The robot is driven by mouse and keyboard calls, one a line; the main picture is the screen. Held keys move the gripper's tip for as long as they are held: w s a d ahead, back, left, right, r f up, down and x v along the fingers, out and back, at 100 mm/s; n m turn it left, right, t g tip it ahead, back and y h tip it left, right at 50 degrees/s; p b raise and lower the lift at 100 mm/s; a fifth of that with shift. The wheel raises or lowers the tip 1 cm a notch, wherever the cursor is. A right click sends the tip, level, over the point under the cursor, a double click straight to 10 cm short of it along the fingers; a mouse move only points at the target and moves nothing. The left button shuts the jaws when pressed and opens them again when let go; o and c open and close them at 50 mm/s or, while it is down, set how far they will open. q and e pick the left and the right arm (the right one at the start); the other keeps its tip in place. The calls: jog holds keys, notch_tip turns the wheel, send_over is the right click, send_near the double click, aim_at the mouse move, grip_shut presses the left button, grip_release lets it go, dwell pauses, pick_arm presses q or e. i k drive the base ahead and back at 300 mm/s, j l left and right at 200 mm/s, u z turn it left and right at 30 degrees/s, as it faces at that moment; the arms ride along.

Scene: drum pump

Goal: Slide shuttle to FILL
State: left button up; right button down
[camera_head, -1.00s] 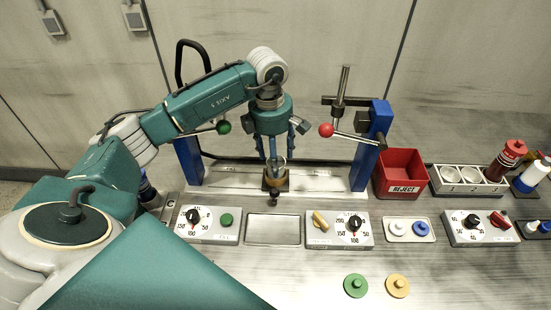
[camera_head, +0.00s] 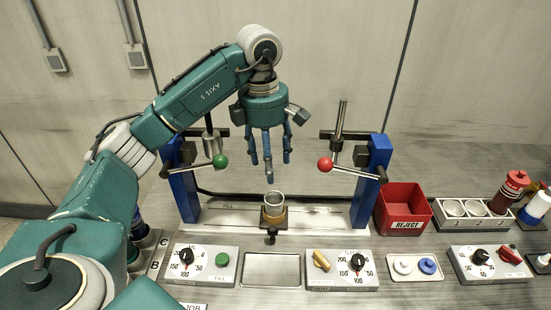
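The brass shuttle (camera_head: 272,220) sits near the middle of the pale rail plate (camera_head: 230,217), with a dark knob on its front. A metal cup (camera_head: 275,199) stands upright in the shuttle. The FILL lettering is on the rail to the left of the shuttle. My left gripper (camera_head: 268,165) hangs above the cup with its blue fingers pointing down. The fingers are spread, empty and clear of the cup. My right gripper is not in view.
Blue posts (camera_head: 185,195) stand at both rail ends, with a green-knob lever (camera_head: 220,161) at left and a red-knob lever (camera_head: 325,164) at right. Dial boxes (camera_head: 202,265) and an empty tray (camera_head: 271,268) lie in front. A red reject bin (camera_head: 404,206) is at right.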

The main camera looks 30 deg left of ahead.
aim_at(274, 219)
jog(key=k+l, duration=1.2)
jog(key=k, duration=0.05)
